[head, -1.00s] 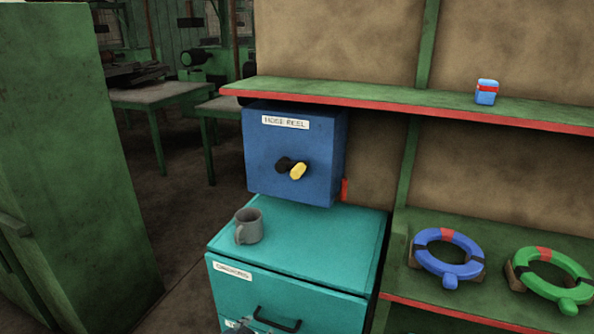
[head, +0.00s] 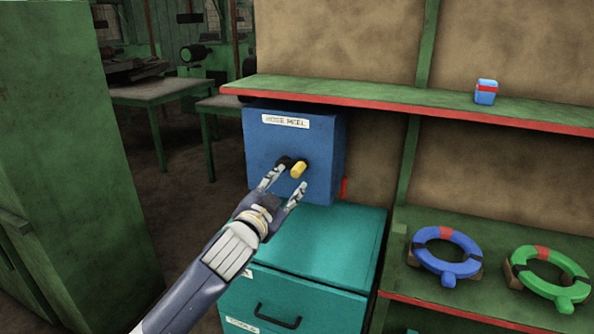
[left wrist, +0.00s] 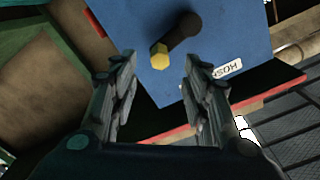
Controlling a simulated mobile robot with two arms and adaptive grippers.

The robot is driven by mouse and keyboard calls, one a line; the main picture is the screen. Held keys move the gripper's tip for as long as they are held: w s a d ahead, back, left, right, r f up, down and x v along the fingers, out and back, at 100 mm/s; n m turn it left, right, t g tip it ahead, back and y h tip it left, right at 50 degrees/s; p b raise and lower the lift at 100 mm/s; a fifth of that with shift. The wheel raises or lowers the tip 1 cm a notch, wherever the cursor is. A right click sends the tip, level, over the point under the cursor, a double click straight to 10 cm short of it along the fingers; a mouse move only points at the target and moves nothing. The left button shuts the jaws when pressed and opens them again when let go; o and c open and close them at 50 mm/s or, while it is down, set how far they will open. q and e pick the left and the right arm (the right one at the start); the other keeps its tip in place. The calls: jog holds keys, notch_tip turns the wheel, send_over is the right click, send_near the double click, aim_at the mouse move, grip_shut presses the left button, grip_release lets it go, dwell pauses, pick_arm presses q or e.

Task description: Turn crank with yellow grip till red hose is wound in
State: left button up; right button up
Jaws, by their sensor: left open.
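The blue hose reel box (head: 325,135) hangs below the shelf, with a "HOSE REEL" label on its front. Its short black crank (head: 284,163) carries a yellow grip (head: 299,169) that points out of the box front, right of the hub. A bit of red hose (head: 344,187) shows at the box's lower right side. My left gripper (head: 283,187) is open and empty, just below and in front of the yellow grip, not touching it. In the left wrist view the yellow grip (left wrist: 159,57) lies beyond and between the open fingers (left wrist: 158,85). My right gripper is not in view.
A teal drawer cabinet (head: 335,245) stands under the box. A green shelf (head: 400,105) with a red edge runs above it, holding a small blue box (head: 486,92). Blue (head: 446,256) and green (head: 548,279) rings lie on the lower right shelf.

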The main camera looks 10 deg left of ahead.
aim_at(295, 174)
pick_arm(q)
jog(key=shift+p+x, duration=0.5)
jog(key=shift+x, duration=3.4)
jog(key=shift+c, duration=0.3)
grip_shut()
